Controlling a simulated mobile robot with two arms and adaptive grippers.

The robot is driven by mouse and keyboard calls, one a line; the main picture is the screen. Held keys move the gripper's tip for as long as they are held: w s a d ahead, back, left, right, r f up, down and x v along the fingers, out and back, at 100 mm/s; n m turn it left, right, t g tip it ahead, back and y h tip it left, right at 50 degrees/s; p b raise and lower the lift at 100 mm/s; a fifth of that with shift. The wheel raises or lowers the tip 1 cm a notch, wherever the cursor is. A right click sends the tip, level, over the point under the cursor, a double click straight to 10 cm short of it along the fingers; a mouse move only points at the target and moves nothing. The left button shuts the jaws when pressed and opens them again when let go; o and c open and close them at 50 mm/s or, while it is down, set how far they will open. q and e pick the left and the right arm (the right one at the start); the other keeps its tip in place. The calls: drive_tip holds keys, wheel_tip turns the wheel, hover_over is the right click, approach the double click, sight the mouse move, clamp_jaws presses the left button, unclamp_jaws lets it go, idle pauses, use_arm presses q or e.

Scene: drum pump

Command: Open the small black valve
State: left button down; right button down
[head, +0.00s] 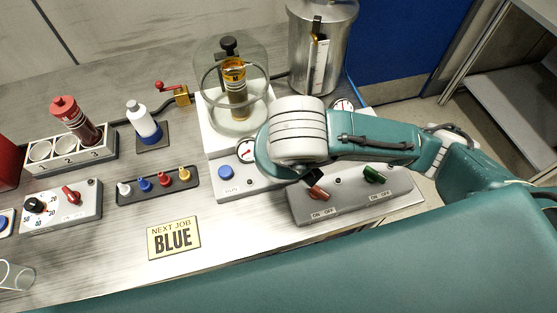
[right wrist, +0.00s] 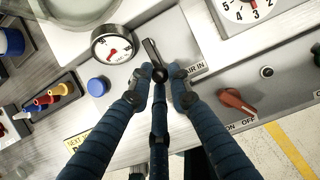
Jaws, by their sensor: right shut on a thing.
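The small black valve (right wrist: 151,52) is a black lever on the grey panel beside the "AIR IN" label in the right wrist view. Its lever slants up and to the left there. My right gripper (right wrist: 161,82) has its blue, black-tipped fingers closed around the lower part of the valve, with the lever's upper end sticking out beyond them. In the head view my right arm (head: 345,145) reaches in from the right over the panel and hides the valve and most of the gripper. My left gripper is in neither view.
A round gauge (right wrist: 114,45) and a blue button (right wrist: 98,86) are left of the valve. A red switch (right wrist: 238,102) is to the right. Behind the panel stand a glass bell jar (head: 218,75) and a metal drum (head: 345,60). A "BLUE" sign (head: 174,238) lies on the table.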

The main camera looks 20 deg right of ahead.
drive_tip(key=shift+a, duration=0.1)
idle(0.4)
drive_tip(key=c, duration=1.9)
unclamp_jaws()
drive_tip(key=shift+s+r, duration=0.15)
drive_tip(key=shift+r, duration=0.6)
drive_tip(key=v, duration=1)
drive_tip(key=shift+s+r, duration=0.2)
drive_tip(key=shift+a, duration=0.1)
